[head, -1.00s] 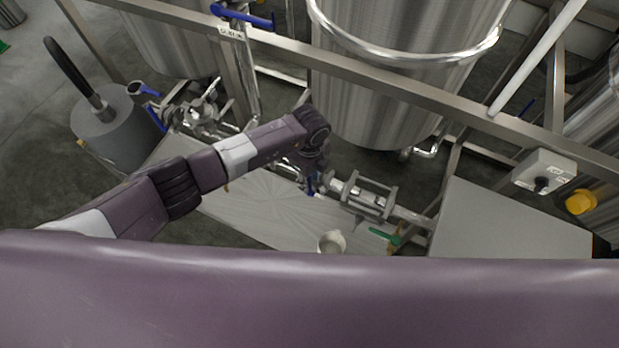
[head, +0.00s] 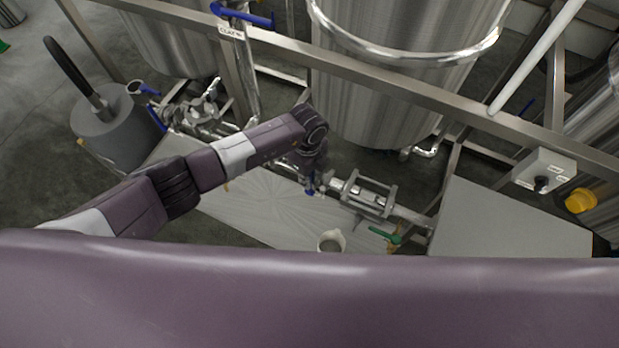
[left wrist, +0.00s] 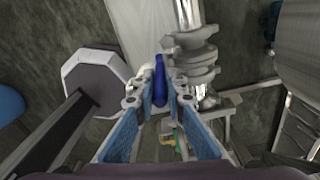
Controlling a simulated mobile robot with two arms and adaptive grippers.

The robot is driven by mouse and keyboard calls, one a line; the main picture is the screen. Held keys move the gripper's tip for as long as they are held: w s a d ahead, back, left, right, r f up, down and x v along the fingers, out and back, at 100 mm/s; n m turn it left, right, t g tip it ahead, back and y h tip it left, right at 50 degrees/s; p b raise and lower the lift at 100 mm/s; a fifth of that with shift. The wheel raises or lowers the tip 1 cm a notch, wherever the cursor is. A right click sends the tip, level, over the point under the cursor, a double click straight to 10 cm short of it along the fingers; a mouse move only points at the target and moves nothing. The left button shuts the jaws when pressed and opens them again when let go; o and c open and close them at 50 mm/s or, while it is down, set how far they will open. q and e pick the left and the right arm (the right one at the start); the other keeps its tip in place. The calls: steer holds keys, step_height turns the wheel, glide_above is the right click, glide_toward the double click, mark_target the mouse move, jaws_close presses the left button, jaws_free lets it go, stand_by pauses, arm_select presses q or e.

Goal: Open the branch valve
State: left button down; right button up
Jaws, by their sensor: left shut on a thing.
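The branch valve's blue lever (left wrist: 160,82) stands between the fingertips of my left gripper (left wrist: 160,100) in the left wrist view. The gripper is shut on this lever, with a blue-padded finger on either side. In the head view my left gripper (head: 311,172) is mostly hidden below my wrist. A bit of blue lever (head: 310,188) shows there, beside the steel pipe run (head: 365,195). The pipe and its clamped fittings (left wrist: 192,55) lie just right of the lever in the left wrist view. My right gripper is not in view.
Large steel tanks (head: 390,100) stand behind a frame rail (head: 400,88). A white cup (head: 331,240) stands near the pale sheet (head: 250,205).

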arm_select(q)
steer(key=a+h+b, duration=0.1)
steer(key=b, duration=0.1)
steer(key=w+a+g+h+b, duration=0.1)
steer(key=h+b, duration=0.1)
steer(key=a+f+g+h+b, duration=0.1)
steer(key=a+h+b, duration=0.1)
steer(key=shift+w, duration=0.3)
steer(key=c, duration=2)
jaws_free()
steer(key=shift+o, duration=0.2)
steer(key=v, duration=1.2)
